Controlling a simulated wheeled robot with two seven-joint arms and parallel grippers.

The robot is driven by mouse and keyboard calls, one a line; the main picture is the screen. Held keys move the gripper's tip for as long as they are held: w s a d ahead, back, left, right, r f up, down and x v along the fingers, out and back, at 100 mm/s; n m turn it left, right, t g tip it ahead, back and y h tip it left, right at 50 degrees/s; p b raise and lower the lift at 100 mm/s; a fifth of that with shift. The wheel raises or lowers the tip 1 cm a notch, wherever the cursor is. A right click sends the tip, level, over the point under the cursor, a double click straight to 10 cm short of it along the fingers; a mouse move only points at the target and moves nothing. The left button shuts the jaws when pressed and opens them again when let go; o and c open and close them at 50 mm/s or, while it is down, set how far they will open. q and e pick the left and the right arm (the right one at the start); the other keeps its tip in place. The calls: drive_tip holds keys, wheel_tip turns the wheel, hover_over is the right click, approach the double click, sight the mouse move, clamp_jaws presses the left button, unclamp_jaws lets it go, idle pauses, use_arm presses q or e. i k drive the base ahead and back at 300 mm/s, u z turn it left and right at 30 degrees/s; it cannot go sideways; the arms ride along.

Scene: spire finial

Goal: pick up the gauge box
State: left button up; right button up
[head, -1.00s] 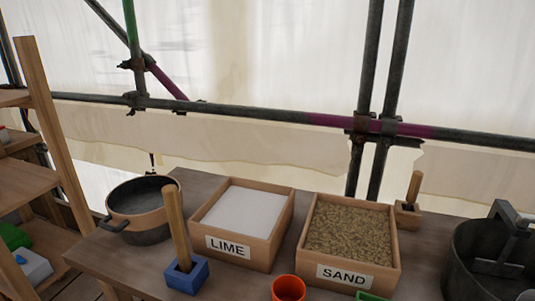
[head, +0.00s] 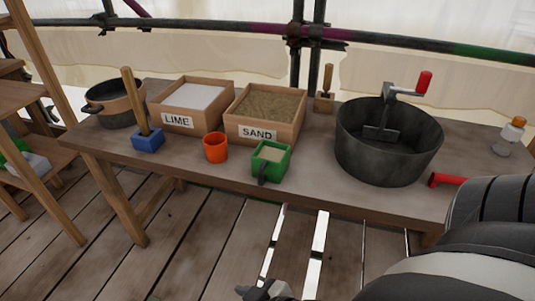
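The gauge box appears to be the small green box (head: 271,160) with a dark handle on its front. It stands upright on the bench near the front edge, before the sand box, with pale material visible inside. My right arm fills the lower right corner of the head view. Nothing touches the green box. My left gripper is out of view.
On the bench (head: 210,170) stand an orange cup (head: 215,147), a blue holder (head: 148,140) with a wooden handle, the lime box (head: 190,105), the sand box (head: 265,110), a large dark tub (head: 388,145) and a black bucket (head: 115,105). A red handle (head: 448,180) lies near my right arm.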

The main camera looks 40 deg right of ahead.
sight(268, 166)
drive_tip(key=u, duration=0.8)
drive_tip(key=i, duration=0.85)
drive_tip(key=z, duration=2.8)
drive_tip(key=i, duration=0.5)
drive_tip(key=z, duration=0.05)
